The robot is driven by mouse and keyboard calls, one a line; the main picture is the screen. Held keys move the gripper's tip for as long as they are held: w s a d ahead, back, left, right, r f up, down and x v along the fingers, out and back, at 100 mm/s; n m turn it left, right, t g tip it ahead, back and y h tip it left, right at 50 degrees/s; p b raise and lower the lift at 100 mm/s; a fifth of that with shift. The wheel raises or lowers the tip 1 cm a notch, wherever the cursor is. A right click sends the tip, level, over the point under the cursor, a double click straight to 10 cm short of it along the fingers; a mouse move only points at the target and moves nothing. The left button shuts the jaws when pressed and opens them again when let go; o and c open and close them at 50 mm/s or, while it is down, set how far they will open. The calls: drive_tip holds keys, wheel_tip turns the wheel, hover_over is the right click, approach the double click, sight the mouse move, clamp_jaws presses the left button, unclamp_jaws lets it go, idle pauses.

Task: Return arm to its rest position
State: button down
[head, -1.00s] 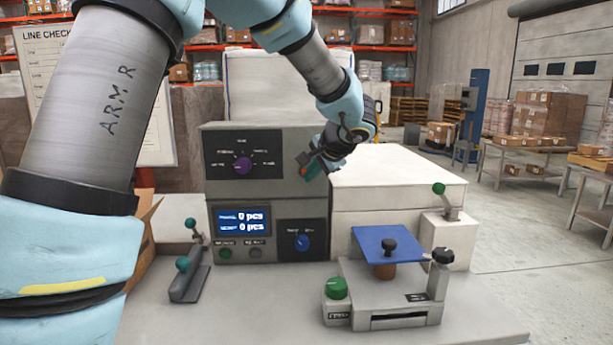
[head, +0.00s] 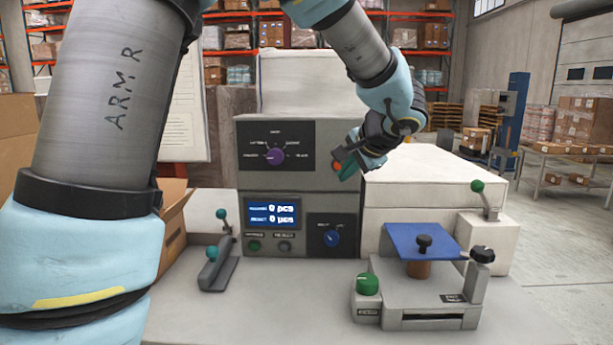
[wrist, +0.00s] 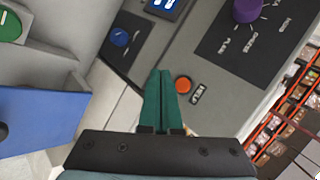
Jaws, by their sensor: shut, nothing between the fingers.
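My arm comes in from the left in the head view. My gripper (head: 344,170) is in front of the right edge of the grey machine (head: 300,180), at the height between its upper and lower panels. In the wrist view the green fingers of my gripper (wrist: 161,100) are together with nothing between them. They point toward the machine's face beside an orange-red button (wrist: 183,85), apart from the panels as far as I can tell. The purple knob (head: 275,157) and blue knob (head: 332,238) are on the machine front. The screen (head: 272,214) reads 0 pcs on two lines.
A scale-like fixture with a blue plate (head: 420,241) and green knob (head: 368,284) stands at the right of the table. A teal-knobbed lever (head: 218,268) stands left. A white box (head: 420,190) is behind. A cardboard box (head: 172,225) is at the left.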

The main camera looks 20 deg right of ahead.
drive_tip(key=a+f+n+g+y, duration=0.15)
drive_tip(key=a+f, duration=0.25)
drive_tip(key=a, duration=0.4)
drive_tip(key=a+f+n+g, duration=0.2)
drive_tip(key=a+f+g, duration=0.15)
drive_tip(key=a, duration=0.45)
drive_tip(key=s+a+f+n+g+h, duration=0.1)
drive_tip(key=s+a+f+n, duration=0.3)
drive_tip(key=a, duration=0.4)
drive_tip(key=s+a+f+n+g+h, duration=0.1)
drive_tip(key=s+a+f+n, duration=0.3)
drive_tip(key=a, duration=0.5)
drive_tip(key=shift+s+f+n+g, duration=0.35)
drive_tip(key=shift+s+n+g, duration=0.25)
drive_tip(key=shift+s+n, duration=0.35)
drive_tip(key=shift+w+h, duration=0.1)
drive_tip(key=shift+h, duration=0.15)
